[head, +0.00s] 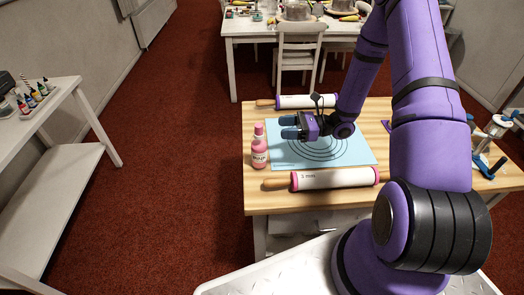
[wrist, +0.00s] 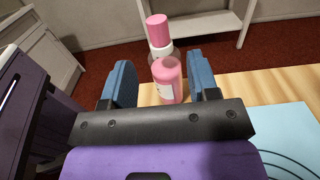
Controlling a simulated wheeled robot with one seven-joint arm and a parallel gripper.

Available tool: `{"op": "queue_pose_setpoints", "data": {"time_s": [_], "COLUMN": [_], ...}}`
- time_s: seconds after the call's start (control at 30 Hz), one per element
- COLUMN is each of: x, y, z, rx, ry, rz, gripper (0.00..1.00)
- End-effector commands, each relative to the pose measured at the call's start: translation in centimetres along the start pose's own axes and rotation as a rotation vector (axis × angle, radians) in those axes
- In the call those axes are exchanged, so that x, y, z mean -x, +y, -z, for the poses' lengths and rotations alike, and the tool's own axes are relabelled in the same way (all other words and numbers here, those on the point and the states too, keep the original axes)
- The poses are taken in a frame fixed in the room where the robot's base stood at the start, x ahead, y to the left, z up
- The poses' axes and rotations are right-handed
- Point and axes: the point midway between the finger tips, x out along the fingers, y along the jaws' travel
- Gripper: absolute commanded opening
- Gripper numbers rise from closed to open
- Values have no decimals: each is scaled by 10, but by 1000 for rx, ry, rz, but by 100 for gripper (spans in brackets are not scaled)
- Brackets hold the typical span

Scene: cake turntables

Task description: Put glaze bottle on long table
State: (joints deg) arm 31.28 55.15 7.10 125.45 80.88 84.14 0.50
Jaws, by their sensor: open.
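The glaze bottle (head: 259,150) is pink with a pink cap and a white label. It stands upright on the left side of the wooden worktable (head: 330,200), beside the blue mat. My gripper (head: 289,127) is open and empty over the mat, just right of the bottle, with its fingers pointing at it. In the wrist view the bottle (wrist: 167,72) shows between and beyond the two blue fingers, apart from them. A white table (head: 240,30) with cakes and chairs stands at the back; its full length is cut off by the frame and my arm.
A rolling pin (head: 335,179) lies in front of the blue mat (head: 355,155) and another (head: 295,102) behind it. Metal and blue tools (head: 490,140) stand at the right. A white side table (head: 60,95) with small bottles is at the left. Red carpet between is clear.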

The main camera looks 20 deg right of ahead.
Motion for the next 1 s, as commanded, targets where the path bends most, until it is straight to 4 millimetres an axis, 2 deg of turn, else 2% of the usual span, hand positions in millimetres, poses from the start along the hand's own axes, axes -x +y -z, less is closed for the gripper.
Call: {"op": "queue_pose_setpoints", "data": {"time_s": [0.3, 0.57, 0.8, 1.0], "x": [-43, -60, -93, -106], "y": [0, 1, 3, 2], "z": [0, -1, -4, -4], "rx": [-1, 0, 0, 0], "ry": [-2, -1, -2, 0], "rz": [-1, -1, -3, 0], "gripper": [55, 55, 55, 55]}}
